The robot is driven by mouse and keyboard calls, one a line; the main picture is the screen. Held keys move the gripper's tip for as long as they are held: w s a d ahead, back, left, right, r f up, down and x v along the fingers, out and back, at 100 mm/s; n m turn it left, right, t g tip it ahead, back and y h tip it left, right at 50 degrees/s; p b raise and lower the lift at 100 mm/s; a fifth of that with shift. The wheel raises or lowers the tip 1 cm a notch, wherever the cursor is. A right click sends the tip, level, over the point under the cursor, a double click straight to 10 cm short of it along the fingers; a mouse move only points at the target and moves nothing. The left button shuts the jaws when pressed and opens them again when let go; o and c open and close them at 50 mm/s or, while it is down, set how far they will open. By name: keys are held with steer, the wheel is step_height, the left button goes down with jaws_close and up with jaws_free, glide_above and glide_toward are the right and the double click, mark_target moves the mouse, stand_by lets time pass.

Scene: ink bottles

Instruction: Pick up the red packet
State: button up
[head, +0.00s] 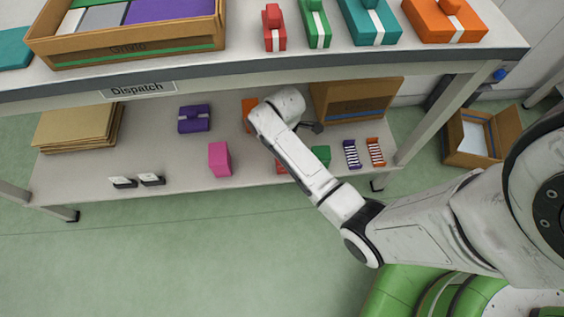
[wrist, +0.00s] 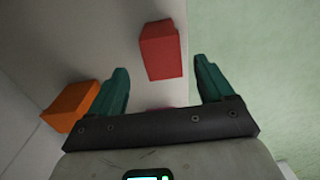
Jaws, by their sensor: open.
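A red packet (wrist: 161,50), a plain block, lies on the pale shelf in the wrist view, beyond my fingertips and roughly in line with the gap. My gripper (wrist: 161,64) is open, its two green fingers spread, with nothing between them touching either one. In the head view my arm reaches down to the lower shelf and hides most of this packet; a small red part (head: 281,168) shows beside the forearm. The fingers are not clearly visible there. Another red packet (head: 273,28), with a white band, stands on the upper shelf.
An orange box (wrist: 70,106) is close outside my left finger. On the lower shelf (head: 75,183), a pink box (head: 220,159), purple packet (head: 194,118) and green block (head: 320,155) are nearby. The upper shelf's edge (head: 220,77) overhangs. Open floor lies in front.

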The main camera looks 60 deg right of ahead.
step_height(320, 180, down, 10)
steer(key=b, duration=0.5)
steer(key=shift+s+r, duration=0.1)
steer(key=shift+s, duration=0.05)
steer(key=shift+c, duration=0.4)
steer(key=shift+r, duration=0.1)
steer(key=c, duration=1)
